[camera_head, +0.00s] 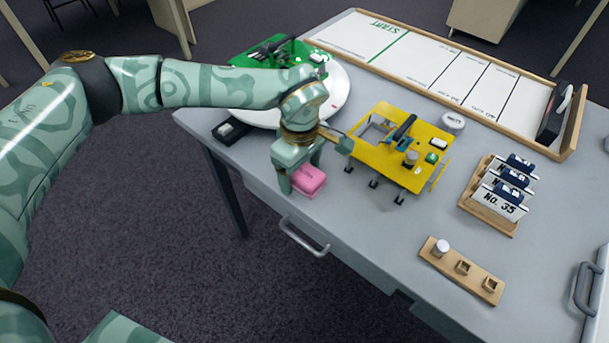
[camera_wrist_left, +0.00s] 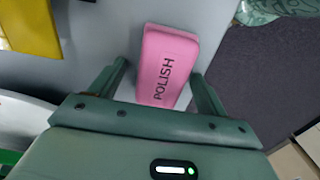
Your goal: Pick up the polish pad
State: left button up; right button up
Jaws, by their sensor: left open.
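The polish pad (camera_head: 309,180) is a pink block lying on the grey table near its front edge. In the left wrist view the polish pad (camera_wrist_left: 166,66) shows the word POLISH and reaches in between the two fingers. My left gripper (camera_head: 300,186) is open over the pad, with its fingers pointing down. In the left wrist view my left gripper (camera_wrist_left: 160,80) has one finger on each side of the pad, with gaps beside it. My right gripper is in neither view.
A rack of numbered plates (camera_head: 490,205) and a wooden holder (camera_head: 480,283) stand to the right. A drawer handle (camera_head: 303,238) juts out below.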

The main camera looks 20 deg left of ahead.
pick_arm(q)
jog(key=shift+r, duration=0.15)
jog(key=shift+c, duration=1.2)
jog(key=c, duration=0.8)
